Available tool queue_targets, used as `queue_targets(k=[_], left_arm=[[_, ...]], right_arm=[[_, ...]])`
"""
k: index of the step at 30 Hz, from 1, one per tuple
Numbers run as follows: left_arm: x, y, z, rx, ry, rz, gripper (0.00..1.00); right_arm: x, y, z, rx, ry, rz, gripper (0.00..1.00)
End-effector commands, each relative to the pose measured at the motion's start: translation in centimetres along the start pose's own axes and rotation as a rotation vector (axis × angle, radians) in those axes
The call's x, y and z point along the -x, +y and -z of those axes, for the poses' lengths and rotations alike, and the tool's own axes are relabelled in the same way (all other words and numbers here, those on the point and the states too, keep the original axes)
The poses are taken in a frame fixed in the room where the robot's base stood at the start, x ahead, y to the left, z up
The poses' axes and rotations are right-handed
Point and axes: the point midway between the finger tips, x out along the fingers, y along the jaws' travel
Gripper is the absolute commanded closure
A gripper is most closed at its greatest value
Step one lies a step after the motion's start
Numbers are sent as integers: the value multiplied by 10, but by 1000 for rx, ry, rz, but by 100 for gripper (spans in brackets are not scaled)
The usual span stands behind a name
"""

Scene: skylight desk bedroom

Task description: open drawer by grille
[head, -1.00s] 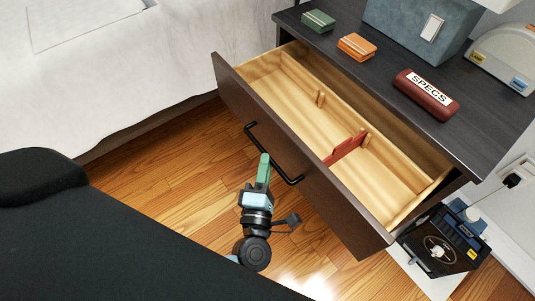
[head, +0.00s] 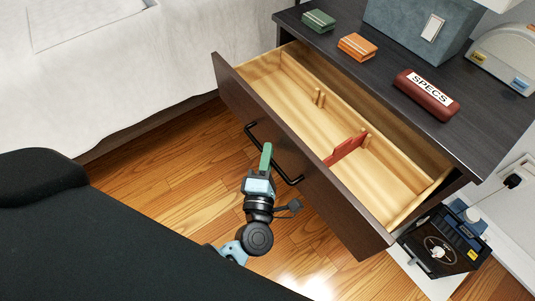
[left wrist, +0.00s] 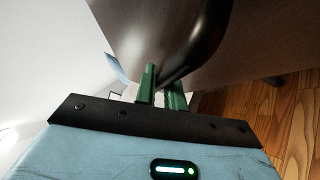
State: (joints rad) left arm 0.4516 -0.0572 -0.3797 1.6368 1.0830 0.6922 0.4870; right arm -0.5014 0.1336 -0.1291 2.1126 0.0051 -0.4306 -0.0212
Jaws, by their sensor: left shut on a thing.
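The dark brown drawer (head: 300,160) stands pulled well out of the dark nightstand (head: 463,138), with its pale wooden inside showing. A black bar handle (head: 284,174) is on its front; it also shows large and dark in the left wrist view (left wrist: 192,48). My left gripper (head: 266,152) is at the handle, with its green fingers (left wrist: 162,88) shut on the bar. Part of the handle is hidden behind the fingers. My right gripper is not in view. I cannot make out a grille for certain.
On the nightstand top are a green box (head: 318,21), an orange box (head: 357,46) and a red SPECS case (head: 426,95). A bed (head: 120,70) is at left; a black device (head: 440,250) is at lower right.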

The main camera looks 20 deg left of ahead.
Motion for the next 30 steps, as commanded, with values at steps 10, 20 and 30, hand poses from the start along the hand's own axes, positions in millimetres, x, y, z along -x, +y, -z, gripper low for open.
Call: queue_targets(k=[10, 20, 30], left_arm=[[29, 9, 28, -2, 0, 2, 100], [38, 10, 37, 1, 0, 1, 100], [38, 10, 37, 0, 0, 1, 80]], right_arm=[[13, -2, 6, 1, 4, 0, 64], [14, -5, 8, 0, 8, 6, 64], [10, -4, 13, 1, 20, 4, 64]])
